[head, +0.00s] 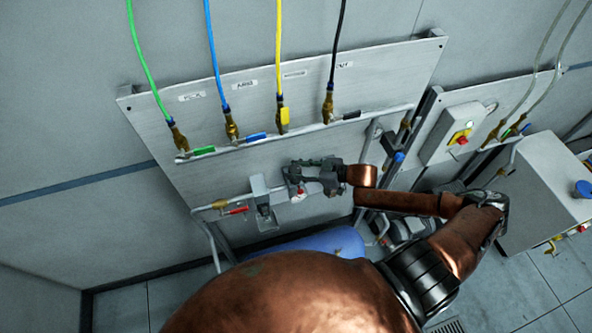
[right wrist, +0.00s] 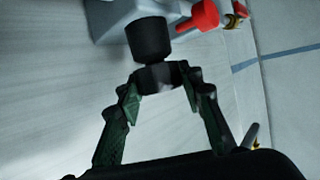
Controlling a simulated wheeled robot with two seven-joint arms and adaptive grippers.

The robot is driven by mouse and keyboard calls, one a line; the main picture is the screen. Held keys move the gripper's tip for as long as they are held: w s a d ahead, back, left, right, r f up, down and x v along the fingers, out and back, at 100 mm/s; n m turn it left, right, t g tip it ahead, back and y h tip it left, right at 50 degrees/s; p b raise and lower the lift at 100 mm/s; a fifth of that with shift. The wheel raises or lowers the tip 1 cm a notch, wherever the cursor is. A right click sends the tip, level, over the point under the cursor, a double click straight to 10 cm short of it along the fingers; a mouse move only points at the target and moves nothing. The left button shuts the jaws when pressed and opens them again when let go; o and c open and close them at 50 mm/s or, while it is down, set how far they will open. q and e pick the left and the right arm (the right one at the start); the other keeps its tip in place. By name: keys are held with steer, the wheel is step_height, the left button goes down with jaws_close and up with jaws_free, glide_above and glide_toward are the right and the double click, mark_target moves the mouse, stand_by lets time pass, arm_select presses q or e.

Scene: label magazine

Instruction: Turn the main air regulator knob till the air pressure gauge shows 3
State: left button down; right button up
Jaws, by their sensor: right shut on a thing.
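My right gripper (head: 296,171) reaches in from the right to the grey panel's air line in the head view. In the right wrist view the right gripper (right wrist: 158,76) has its two green-padded fingers shut on a dark, round knob (right wrist: 157,79), which I take for the main air regulator knob. A black cylinder (right wrist: 150,40) stands just beyond it, in line with it. In the head view my gripper largely hides the knob. I cannot make out the air pressure gauge or its reading. My left gripper is not in view.
A red valve handle (head: 236,211) and a grey unit (head: 262,203) sit left of my gripper on the pipe. Above are green, blue, yellow and black hoses with valves on a manifold pipe (head: 300,130). A blue tank (head: 335,241) lies below. A control box (head: 455,134) is at right.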

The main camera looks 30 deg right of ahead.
steer(key=o, duration=1.2)
steer(key=v, duration=1.2)
steer(key=shift+f, duration=0.15)
